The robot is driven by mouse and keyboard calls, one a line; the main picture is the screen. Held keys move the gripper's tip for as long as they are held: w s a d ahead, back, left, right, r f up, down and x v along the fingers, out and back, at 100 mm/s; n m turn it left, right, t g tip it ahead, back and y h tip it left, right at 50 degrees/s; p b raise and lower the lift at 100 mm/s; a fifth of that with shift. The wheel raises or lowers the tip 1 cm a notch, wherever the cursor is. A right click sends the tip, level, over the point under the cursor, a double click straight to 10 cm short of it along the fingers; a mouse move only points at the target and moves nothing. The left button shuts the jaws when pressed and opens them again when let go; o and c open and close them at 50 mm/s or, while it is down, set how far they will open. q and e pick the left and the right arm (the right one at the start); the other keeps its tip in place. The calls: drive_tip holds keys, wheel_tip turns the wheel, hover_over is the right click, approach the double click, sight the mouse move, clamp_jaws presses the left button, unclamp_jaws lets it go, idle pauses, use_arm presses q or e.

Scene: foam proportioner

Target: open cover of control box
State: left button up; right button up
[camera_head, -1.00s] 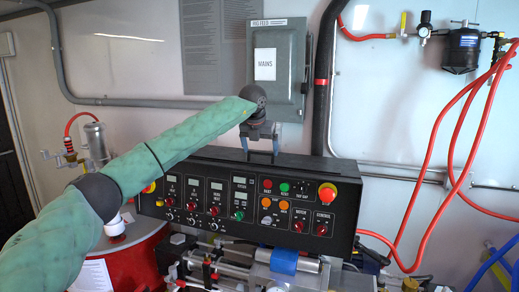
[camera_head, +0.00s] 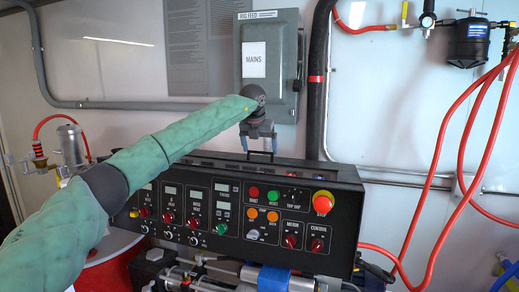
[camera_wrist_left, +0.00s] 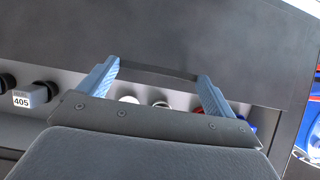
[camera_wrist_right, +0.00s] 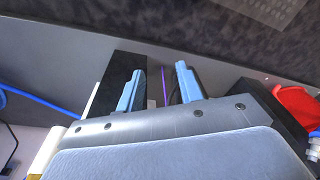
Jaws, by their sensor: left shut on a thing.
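The black control box (camera_head: 270,215) stands in the middle of the head view, its front full of buttons, knobs and displays. My left gripper (camera_head: 259,149) is above its top edge, pointing down, shut on a dark handle (camera_head: 262,154). In the left wrist view the handle (camera_wrist_left: 160,73) spans between the two blue fingers, in front of a broad dark panel (camera_wrist_left: 210,35), which looks like the cover. How far the cover stands open is unclear. My right gripper (camera_wrist_right: 160,72) is outside the head view. Its fingers are apart, with nothing visibly held.
A grey mains box (camera_head: 268,70) hangs on the wall behind. Red hoses (camera_head: 445,150) hang at the right. Pipes and a blue-wrapped cylinder (camera_head: 270,278) lie below the control box. A red drum (camera_head: 105,265) stands at lower left. The right wrist view shows a red part (camera_wrist_right: 297,105) beside that gripper.

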use_arm(q)
drive_tip(key=shift+w+f, duration=0.1)
use_arm(e)
drive_tip(key=shift+w+r, duration=0.15)
drive_tip(key=shift+r, duration=0.05)
use_arm(q)
drive_tip(key=o, duration=1.1)
use_arm(e)
drive_tip(key=shift+w, duration=0.1)
use_arm(q)
drive_tip(key=shift+r, duration=0.25)
drive_tip(key=d+b+v, duration=0.1)
drive_tip(key=b+v, duration=0.1)
drive_tip(key=v, duration=0.5)
drive_tip(key=shift+a+b, duration=0.4)
drive_tip(key=shift+a, duration=0.15)
use_arm(e)
wheel_tip(320, 180, up, 11)
drive_tip(key=shift+w+a+r, duration=0.2)
drive_tip(key=shift+w+a, duration=0.25)
